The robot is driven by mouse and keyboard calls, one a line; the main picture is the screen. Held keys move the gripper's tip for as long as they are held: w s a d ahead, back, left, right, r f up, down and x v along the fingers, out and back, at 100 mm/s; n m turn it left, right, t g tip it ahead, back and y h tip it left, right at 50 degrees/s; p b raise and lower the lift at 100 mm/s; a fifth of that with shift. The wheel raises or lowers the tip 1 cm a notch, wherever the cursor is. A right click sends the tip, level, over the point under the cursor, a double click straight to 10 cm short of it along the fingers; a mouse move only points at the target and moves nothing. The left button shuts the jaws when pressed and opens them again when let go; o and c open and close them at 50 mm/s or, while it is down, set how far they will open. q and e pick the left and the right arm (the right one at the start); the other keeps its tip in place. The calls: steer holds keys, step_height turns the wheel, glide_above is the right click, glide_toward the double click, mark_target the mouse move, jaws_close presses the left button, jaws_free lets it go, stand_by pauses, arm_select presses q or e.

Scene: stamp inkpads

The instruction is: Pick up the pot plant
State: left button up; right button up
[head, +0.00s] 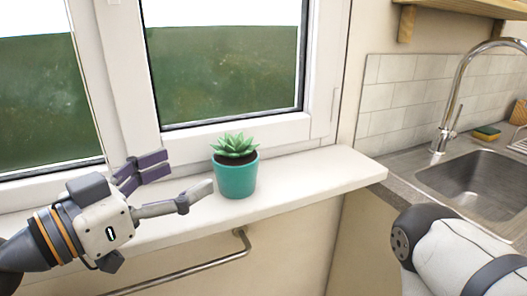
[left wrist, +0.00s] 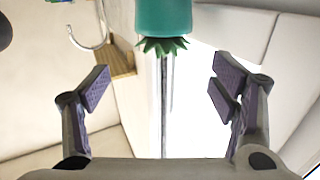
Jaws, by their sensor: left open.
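The pot plant is a green succulent in a teal pot (head: 236,178), standing upright on the white window sill. My left gripper (head: 172,182) is open and empty, just left of the pot, with its fingers pointing toward it. One finger's tip is close to the pot's left side; I cannot tell whether it touches. In the left wrist view the pot (left wrist: 164,18) shows upside down at the top, beyond and between the open fingers (left wrist: 160,88). My right gripper is not in view; only part of my right arm shows at the lower right.
The window frame (head: 240,133) stands right behind the sill (head: 310,175). The sill is clear to the right of the pot. A metal rail (head: 190,271) runs below it. A sink (head: 475,185), a tap (head: 452,110) and a sponge (head: 487,132) are at the right.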

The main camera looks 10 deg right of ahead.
mark_target(235, 144)
arm_select(q)
steer(key=x, duration=1.2)
steer(key=shift+w+r+b, duration=0.1)
steer(key=shift+w+b, duration=0.3)
steer(key=c, duration=1.7)
